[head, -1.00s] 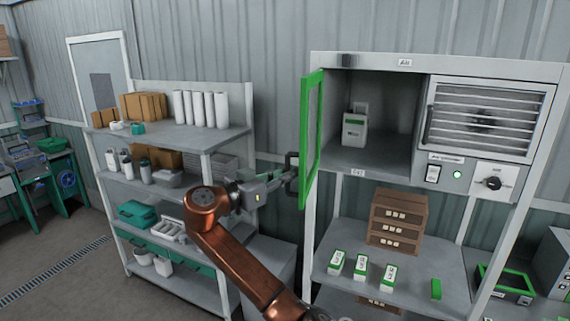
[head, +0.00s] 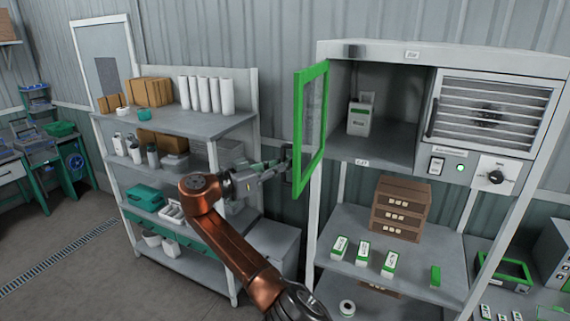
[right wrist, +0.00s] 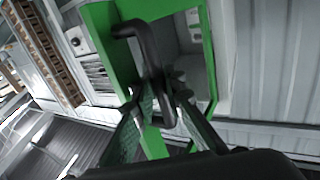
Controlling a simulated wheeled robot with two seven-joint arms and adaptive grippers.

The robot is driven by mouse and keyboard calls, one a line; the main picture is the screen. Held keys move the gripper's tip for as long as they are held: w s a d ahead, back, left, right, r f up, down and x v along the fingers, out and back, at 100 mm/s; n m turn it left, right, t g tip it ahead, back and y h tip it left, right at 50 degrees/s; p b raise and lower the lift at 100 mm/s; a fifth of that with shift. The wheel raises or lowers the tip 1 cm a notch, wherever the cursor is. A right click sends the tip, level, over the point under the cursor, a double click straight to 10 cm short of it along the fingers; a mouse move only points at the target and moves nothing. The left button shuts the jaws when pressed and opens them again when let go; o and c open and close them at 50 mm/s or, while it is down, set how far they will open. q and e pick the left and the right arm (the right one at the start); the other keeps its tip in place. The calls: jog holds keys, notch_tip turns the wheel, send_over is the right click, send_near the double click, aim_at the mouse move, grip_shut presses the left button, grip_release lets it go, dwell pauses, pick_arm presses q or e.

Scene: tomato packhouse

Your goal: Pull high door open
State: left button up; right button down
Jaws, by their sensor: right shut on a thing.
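The high door has a green frame (head: 301,136) with a clear pane. It stands swung open at the left side of the upper cabinet compartment (head: 385,139), which is exposed. My right gripper (head: 283,166) is on the door's outer side, shut on its black handle. In the right wrist view the dark handle (right wrist: 148,55) passes between the two fingertips of the gripper (right wrist: 155,97), with the green door frame (right wrist: 101,35) behind it. In the head view the gripper partly hides the handle. My left gripper is not in view.
A white device (head: 359,118) stands inside the open compartment. A vented panel (head: 490,112) and a control knob (head: 495,176) are to its right. Below are a brown drawer box (head: 400,208) and small green-white boxes (head: 363,252). A loaded grey shelf rack (head: 215,125) stands left, behind my right arm.

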jog(key=c, duration=2.4)
grip_release()
jog(key=shift+a+r, duration=0.1)
jog(key=shift+a, duration=0.05)
jog(key=shift+o, duration=0.5)
jog(key=shift+s+a, duration=0.1)
jog(key=shift+s, duration=0.15)
jog(key=v, duration=0.7)
jog(key=shift+a, duration=0.2)
jog(key=shift+s, duration=0.1)
